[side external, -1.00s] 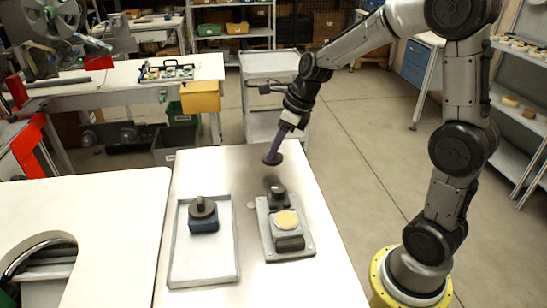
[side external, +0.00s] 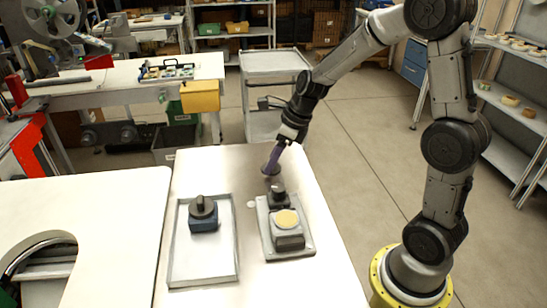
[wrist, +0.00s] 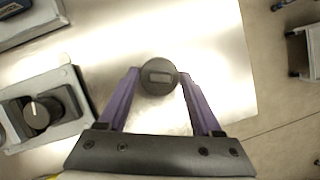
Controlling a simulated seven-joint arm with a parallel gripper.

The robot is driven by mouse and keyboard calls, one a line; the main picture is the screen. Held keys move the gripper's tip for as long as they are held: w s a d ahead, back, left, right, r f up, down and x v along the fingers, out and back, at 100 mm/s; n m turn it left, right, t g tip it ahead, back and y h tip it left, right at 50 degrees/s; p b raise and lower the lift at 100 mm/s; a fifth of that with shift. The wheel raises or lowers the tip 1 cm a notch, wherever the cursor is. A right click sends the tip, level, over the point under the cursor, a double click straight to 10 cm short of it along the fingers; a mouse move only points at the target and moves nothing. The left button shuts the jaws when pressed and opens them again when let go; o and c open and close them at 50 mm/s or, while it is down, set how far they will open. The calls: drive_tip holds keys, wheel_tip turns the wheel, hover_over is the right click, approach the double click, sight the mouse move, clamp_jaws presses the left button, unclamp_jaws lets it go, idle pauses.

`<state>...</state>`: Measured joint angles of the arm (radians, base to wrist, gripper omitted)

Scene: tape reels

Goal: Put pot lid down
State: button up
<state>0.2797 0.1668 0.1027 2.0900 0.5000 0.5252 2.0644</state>
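The pot lid (wrist: 159,77) is a small dark round disc with a raised rectangular grip on top. My gripper (wrist: 159,74) has its two purple fingers on either side of it, apparently pinching it. In the side external view the lid (side external: 271,170) is at the tip of my gripper (side external: 273,163), low over the far part of the white table, behind the grey fixture. A dark shadow lies just below it. I cannot tell exactly how far it is from the tabletop.
Bare white table (side external: 325,270) lies right of the fixture.

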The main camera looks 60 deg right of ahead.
drive_tip(key=v, duration=1.1)
drive_tip(key=s+a+n+h, duration=0.1)
drive_tip(key=s+a+n, duration=0.2)
drive_tip(key=s+n, duration=0.6)
drive_tip(key=s+a+n+t, duration=0.1)
drive_tip(key=s+a+n, duration=0.3)
drive_tip(key=s+n, duration=0.6)
drive_tip(key=shift+s+a+r+n+t+h, duration=0.3)
drive_tip(key=shift+n+h, duration=0.1)
drive_tip(key=shift+n, duration=5.8)
